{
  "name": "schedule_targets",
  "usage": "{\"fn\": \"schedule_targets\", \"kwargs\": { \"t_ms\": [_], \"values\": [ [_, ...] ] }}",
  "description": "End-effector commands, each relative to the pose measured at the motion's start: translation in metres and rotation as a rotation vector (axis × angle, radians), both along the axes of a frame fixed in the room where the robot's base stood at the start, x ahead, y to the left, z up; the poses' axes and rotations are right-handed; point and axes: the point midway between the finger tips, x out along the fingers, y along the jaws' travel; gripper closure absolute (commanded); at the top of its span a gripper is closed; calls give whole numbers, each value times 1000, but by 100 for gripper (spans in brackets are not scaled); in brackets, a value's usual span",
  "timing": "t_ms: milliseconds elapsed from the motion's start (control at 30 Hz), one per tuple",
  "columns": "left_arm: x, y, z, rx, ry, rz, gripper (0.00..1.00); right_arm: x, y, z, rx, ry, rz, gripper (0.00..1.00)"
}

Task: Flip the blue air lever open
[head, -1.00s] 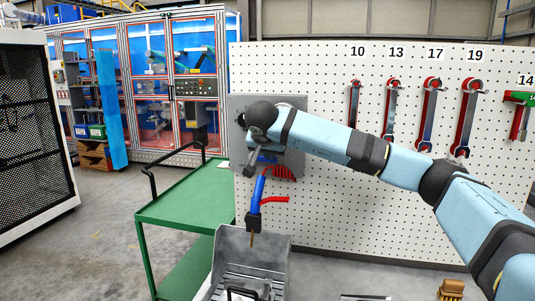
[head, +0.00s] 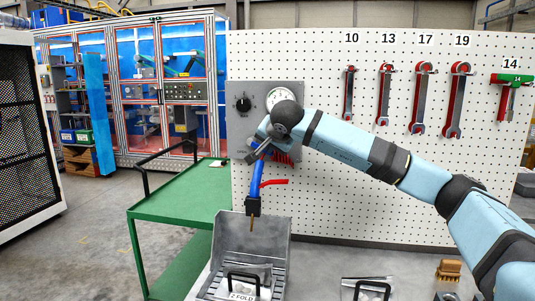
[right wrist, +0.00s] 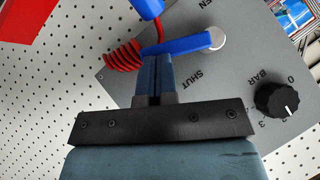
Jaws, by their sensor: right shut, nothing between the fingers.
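The blue air lever (right wrist: 185,45) is on a grey panel in the right wrist view, with a pale round end at its right. "SHUT" is printed on one side of it and letters ending "EN" on the other. My right gripper (right wrist: 155,60) is shut and empty, its fingertips right at the lever's edge on the "SHUT" side; I cannot tell whether they touch. In the head view my right gripper (head: 252,152) is in front of the panel's lower part, and my wrist hides most of the lever. My left gripper is not in view.
The panel (head: 262,90) carries a black knob (head: 243,103) and a round gauge (head: 279,96). A blue tool (head: 257,180) with a red handle hangs below, above a grey bin (head: 250,235). A red coiled hose (right wrist: 123,57) lies beside the lever. A green cart (head: 180,195) stands left.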

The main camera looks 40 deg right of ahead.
Motion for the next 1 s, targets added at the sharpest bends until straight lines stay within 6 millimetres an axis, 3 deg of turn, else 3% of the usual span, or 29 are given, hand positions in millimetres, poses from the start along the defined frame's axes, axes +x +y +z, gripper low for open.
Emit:
{"fn": "schedule_targets", "kwargs": {
  "t_ms": [33, 100, 500, 700, 1000],
  "values": [
    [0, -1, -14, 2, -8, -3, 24, 0, -1, -15, 28, -32, -1, 100],
    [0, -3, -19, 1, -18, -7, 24, 0, -1, -19, 71, -83, -2, 100],
    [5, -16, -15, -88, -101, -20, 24, 6, 3, -37, 296, -345, -2, 100],
    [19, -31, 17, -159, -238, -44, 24, 9, 6, -39, 353, -412, -2, 100],
    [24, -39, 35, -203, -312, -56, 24, 11, 8, -42, 351, -410, -1, 100]
  ]
}}
